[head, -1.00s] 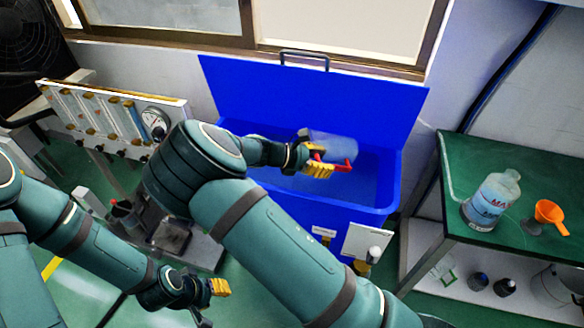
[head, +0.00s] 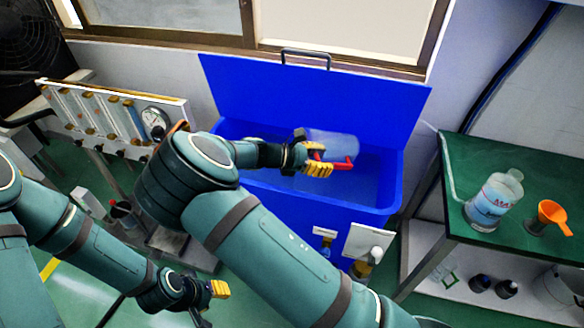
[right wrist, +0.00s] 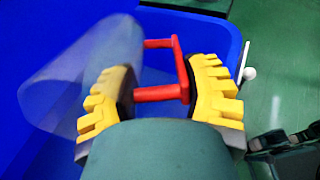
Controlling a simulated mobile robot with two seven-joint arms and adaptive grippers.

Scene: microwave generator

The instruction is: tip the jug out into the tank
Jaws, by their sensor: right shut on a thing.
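The jug (head: 334,145) is a clear cylinder with a red handle (head: 338,163). It lies tipped on its side over the open blue tank (head: 375,203), in the head view. My right gripper (head: 318,166) is shut on the red handle. The right wrist view shows the jug (right wrist: 85,75) to the left and the handle (right wrist: 180,70) between the yellow fingers (right wrist: 160,98). I cannot tell whether any liquid is in the jug. My left gripper (head: 220,289) hangs low at the bottom left, away from the tank; its finger opening is not clear.
The tank's blue lid (head: 310,95) stands open at the back. A panel with a gauge (head: 115,115) stands at the left.

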